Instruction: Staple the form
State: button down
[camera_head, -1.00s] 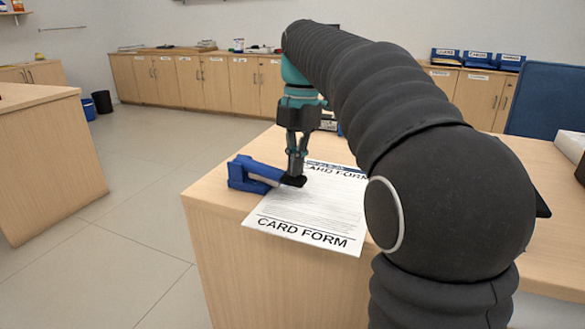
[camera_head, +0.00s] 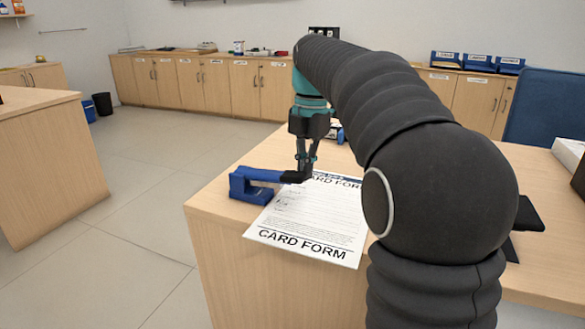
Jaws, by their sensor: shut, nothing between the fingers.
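The blue stapler (camera_head: 252,185) stands at the left edge of the counter, its black-tipped end pointing right. That end reaches over the far left part of the white card form (camera_head: 310,219). The form lies flat on the counter, its lower edge at the counter's front edge. My gripper (camera_head: 305,178) points down, shut and empty, at the stapler's black tip. I cannot tell whether the fingertips touch the tip. My arm hides the right side of the form.
The counter (camera_head: 222,207) is bare around the stapler's left side. A dark flat object (camera_head: 528,215) lies to the right of my arm. A blue panel (camera_head: 545,107) stands behind at the right. Open floor (camera_head: 130,225) lies to the left.

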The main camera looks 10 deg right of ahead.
jog(key=shift+r, duration=0.1)
notch_tip(320, 180, up, 7)
jog(key=shift+w+d+r, duration=0.15)
jog(key=shift+w+d, duration=0.1)
jog(key=shift+d, duration=0.05)
dwell(0.5)
